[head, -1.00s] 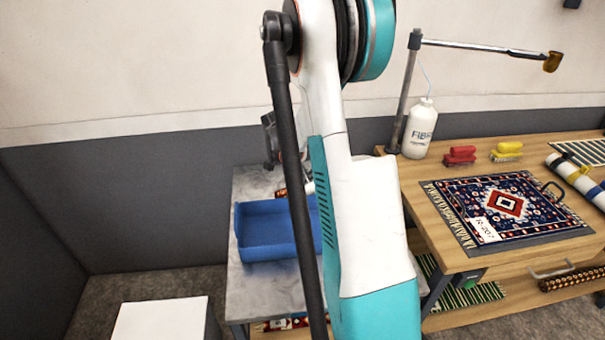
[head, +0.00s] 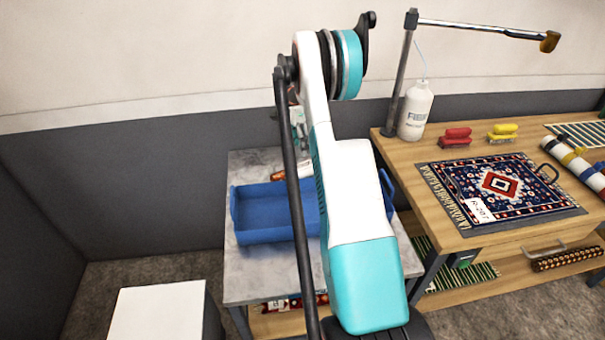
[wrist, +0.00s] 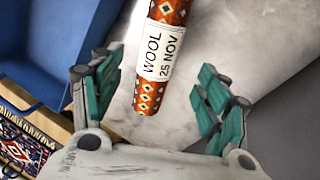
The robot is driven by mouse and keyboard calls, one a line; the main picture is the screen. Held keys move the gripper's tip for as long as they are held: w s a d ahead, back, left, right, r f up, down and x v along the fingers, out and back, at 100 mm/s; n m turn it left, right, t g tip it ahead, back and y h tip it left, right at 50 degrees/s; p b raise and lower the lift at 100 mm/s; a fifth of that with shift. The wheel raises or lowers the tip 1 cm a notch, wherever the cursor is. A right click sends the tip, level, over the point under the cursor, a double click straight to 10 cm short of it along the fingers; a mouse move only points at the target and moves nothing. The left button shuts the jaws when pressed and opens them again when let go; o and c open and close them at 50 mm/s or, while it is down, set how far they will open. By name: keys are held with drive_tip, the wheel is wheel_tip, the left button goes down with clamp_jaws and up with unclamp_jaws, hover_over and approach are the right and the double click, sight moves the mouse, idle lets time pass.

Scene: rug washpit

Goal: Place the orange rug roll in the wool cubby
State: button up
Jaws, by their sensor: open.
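The orange rug roll (wrist: 162,57) has a patterned surface and a white tag reading "WOOL 25 NOV". It lies on the grey tabletop and runs out of the top of the wrist view. A small part of it shows behind the blue bin in the head view (head: 290,172). My gripper (wrist: 156,72) is open, its green-padded fingers on either side of the roll's near end, with gaps visible. My arm hides most of the gripper in the head view. I cannot make out a wool cubby in either view.
The blue bin (head: 272,238) stands on the grey table (head: 245,285), close beside the roll. A wooden bench (head: 415,160) to the right holds a flat patterned rug (head: 455,190), a white bottle (head: 415,112) and brushes. A white block (head: 160,312) stands at lower left.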

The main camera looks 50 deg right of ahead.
sight(303, 164)
drive_tip(key=x, duration=0.3)
drive_tip(key=shift+s+f+b, duration=0.1)
drive_tip(key=shift+f+b, duration=0.25)
drive_tip(key=x, duration=0.1)
drive_tip(key=b+x, duration=0.1)
drive_tip(key=x, duration=0.1)
drive_tip(key=b+x, duration=0.1)
drive_tip(key=x, duration=0.1)
drive_tip(key=shift+s+d+f, duration=0.1)
drive_tip(key=shift+d, duration=0.2)
drive_tip(key=c, duration=1.4)
